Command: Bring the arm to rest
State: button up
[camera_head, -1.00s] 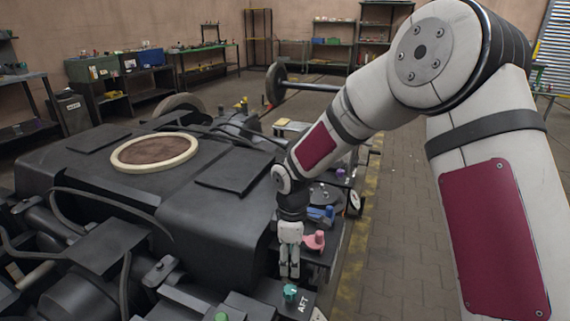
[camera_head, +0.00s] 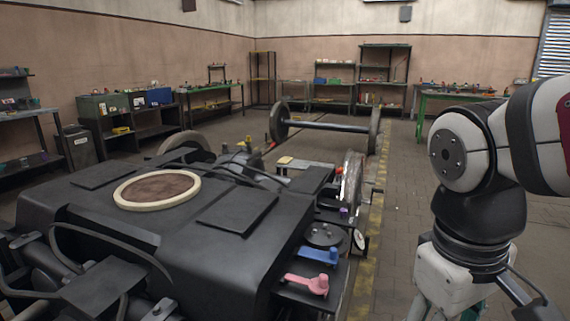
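My arm is folded back at the right side of the camera_head view. My gripper (camera_head: 440,303) hangs downward at the bottom edge, right of the bogie, and its fingertips are cut off by the frame. I cannot tell whether it is open or shut, or whether it holds anything. It is apart from the dark bogie (camera_head: 235,255), which fills the lower left. A pink handle (camera_head: 308,284) and a blue handle (camera_head: 320,255) lie on the bogie's side ledge, to the left of my gripper.
A round cream ring (camera_head: 157,189) sits on top of the bogie. A wheelset (camera_head: 325,125) stands behind it. Shelves and a green workbench (camera_head: 455,97) line the back. The paved floor (camera_head: 400,200) between bogie and arm is clear.

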jog(key=s+m+y, duration=0.2)
jog(key=s+m, duration=0.2)
jog(key=s, duration=0.7)
notch_tip(320, 180, up, 23)
jog(key=t+p, duration=0.3)
jog(key=p, duration=1.9)
jog(key=shift+w+d+t, duration=0.15)
jog(key=shift+d+t, duration=0.05)
jog(key=shift+t, duration=0.2)
